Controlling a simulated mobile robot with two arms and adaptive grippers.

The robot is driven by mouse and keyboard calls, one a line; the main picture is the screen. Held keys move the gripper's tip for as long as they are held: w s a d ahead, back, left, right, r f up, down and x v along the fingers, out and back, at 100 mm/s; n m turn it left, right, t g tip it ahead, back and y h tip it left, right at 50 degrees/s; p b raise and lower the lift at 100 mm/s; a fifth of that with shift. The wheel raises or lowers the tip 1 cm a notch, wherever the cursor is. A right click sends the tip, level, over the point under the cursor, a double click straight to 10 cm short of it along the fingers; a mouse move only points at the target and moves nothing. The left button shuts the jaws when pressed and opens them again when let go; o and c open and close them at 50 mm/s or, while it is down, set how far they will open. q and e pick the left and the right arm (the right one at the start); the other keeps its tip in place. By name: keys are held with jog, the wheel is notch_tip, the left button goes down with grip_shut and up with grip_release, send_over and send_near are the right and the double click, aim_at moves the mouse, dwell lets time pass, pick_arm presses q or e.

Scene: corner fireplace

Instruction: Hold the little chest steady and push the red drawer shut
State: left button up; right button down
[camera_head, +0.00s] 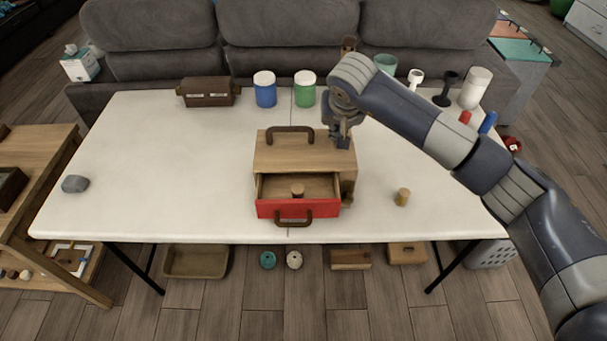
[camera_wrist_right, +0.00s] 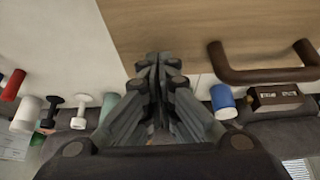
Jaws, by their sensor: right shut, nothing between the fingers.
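The little wooden chest (camera_head: 305,152) stands on the white table with a dark brown handle (camera_head: 290,130) on top. My right gripper (camera_head: 342,143) is shut and empty, fingers pointing down at the chest's right rear part. In the right wrist view the shut fingertips (camera_wrist_right: 158,62) overlap the edge of the chest top (camera_wrist_right: 180,25); I cannot tell whether they touch it. My left gripper is out of view.
A dark brown box (camera_head: 207,92), a blue jar (camera_head: 265,90) and a green jar (camera_head: 304,90) stand behind. A grey stone (camera_head: 75,184) lies far left. The table in front-left is clear.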

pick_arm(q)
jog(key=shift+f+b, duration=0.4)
pick_arm(e)
jog(key=shift+f, duration=0.45)
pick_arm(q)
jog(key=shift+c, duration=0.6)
pick_arm(e)
jog(key=shift+s, duration=0.1)
